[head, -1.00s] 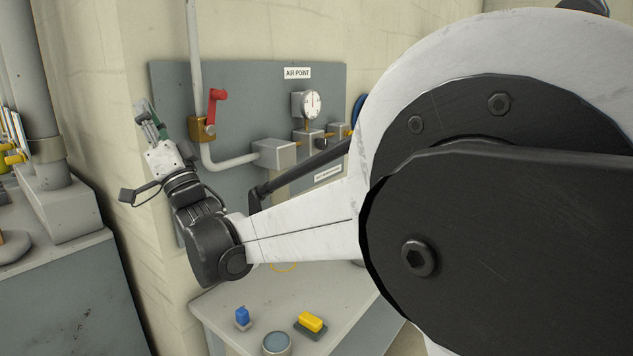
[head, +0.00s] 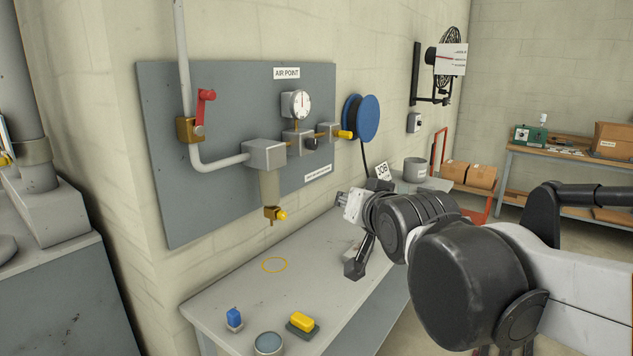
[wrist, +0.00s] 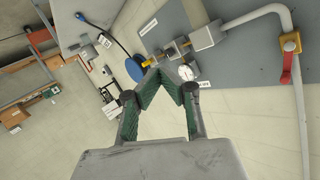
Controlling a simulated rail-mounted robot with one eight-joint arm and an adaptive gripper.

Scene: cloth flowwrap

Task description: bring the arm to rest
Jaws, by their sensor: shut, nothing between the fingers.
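My gripper's fingers (wrist: 160,75) show in the wrist view with their green pads meeting at the tips, shut with nothing between them. In the head view, my gripper's pale body shows at the end of my arm, right of centre, over the far part of the bench, and its fingertips cannot be made out. My arm reaches in from the right edge. The fingers look apart from the air-point board (head: 225,110) and its fittings.
A red-handled valve (head: 203,108), gauge (head: 298,104) and blue hose reel (head: 366,118) are on the wall.

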